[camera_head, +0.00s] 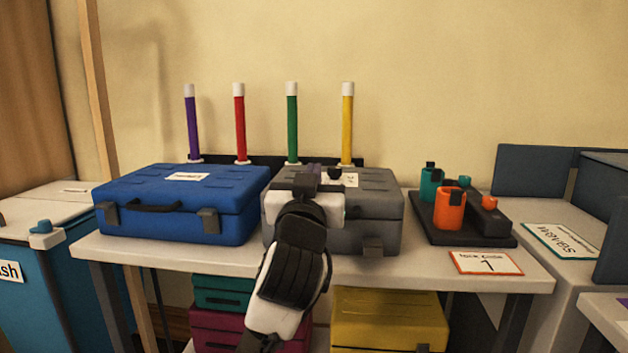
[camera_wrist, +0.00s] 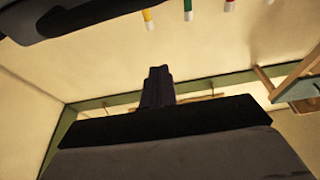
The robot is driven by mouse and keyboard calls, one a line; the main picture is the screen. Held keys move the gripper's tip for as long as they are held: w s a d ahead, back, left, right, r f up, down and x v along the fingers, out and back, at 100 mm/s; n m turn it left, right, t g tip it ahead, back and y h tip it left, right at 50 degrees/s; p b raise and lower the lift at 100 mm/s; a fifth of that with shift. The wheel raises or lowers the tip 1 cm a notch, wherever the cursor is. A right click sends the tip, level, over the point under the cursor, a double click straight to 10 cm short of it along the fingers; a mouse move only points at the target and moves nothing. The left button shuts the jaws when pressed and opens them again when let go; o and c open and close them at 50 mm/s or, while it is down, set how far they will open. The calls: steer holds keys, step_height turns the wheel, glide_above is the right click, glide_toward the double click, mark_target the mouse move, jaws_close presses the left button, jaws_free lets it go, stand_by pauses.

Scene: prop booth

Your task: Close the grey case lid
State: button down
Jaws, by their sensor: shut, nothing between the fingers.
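The grey case (camera_head: 378,208) stands on the table, right of the blue case. Its lid (camera_head: 380,182) looks down on the base, with no clear gap at the visible front right. My gripper (camera_head: 314,172) is over the left part of the lid and hides much of the case's left front. Its fingers are shut and empty. I cannot tell whether they touch the lid. In the wrist view my gripper (camera_wrist: 158,88) shows its fingers together against the pale wall. A dark rounded shape at the upper left there is unclear.
A closed blue case (camera_head: 180,205) stands close on the left. Purple, red, green and yellow sticks (camera_head: 347,125) stand behind the cases. A black tray (camera_head: 463,225) with teal and orange items stands right. More cases (camera_head: 390,318) lie below the table.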

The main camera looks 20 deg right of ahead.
step_height(320, 180, down, 8)
steer(key=s+t+h+b, duration=0.1)
steer(key=t+b, duration=0.1)
steer(key=b, duration=0.5)
steer(key=shift+s+a+r+t, duration=0.15)
steer(key=shift+a+r+t, duration=0.05)
steer(key=shift+a+t, duration=0.1)
